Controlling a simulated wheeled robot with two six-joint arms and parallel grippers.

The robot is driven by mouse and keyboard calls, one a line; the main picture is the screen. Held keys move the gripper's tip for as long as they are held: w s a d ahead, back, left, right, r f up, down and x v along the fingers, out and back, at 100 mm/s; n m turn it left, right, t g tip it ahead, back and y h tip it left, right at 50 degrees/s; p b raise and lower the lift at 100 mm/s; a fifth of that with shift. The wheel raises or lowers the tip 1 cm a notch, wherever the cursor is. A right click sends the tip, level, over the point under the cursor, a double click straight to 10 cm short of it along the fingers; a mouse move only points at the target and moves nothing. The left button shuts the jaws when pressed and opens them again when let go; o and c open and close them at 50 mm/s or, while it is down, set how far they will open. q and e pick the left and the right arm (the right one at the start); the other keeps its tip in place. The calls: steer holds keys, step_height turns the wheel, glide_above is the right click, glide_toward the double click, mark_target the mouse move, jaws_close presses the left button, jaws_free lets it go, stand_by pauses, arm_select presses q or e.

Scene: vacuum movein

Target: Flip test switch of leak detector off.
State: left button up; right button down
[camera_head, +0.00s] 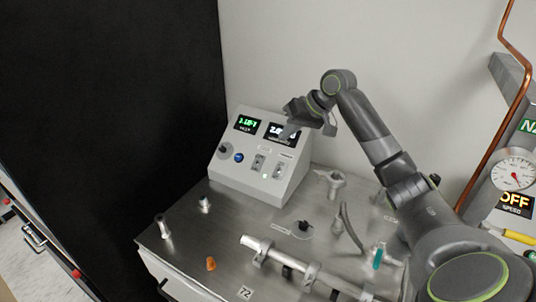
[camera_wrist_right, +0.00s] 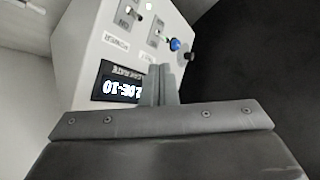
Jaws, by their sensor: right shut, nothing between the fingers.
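The leak detector (camera_head: 232,190) is a pale box with a sloped front on the steel bench. It has two lit displays, a black knob, a blue button (camera_head: 238,157) and two small toggle switches, a left one (camera_head: 257,163) and a right one (camera_head: 280,168). A small green light glows near the switches. My left gripper is out of view.
A gauge (camera_head: 513,175) and copper pipe (camera_head: 494,130) stand at right. The bench left of the detector has free room.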

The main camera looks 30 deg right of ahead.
mark_target(257, 158)
steer(key=p+x, duration=0.1)
steer(key=x, duration=0.8)
steer(key=shift+w+d+f+p, duration=0.15)
steer(key=shift+f+p, duration=0.1)
steer(key=shift+p, duration=0.15)
steer(key=shift+w+f, duration=0.35)
steer(key=shift+f, duration=0.25)
steer(key=shift+s+a+r+p, duration=0.1)
steer(key=shift+a+p, duration=0.2)
steer(key=shift+p, duration=0.15)
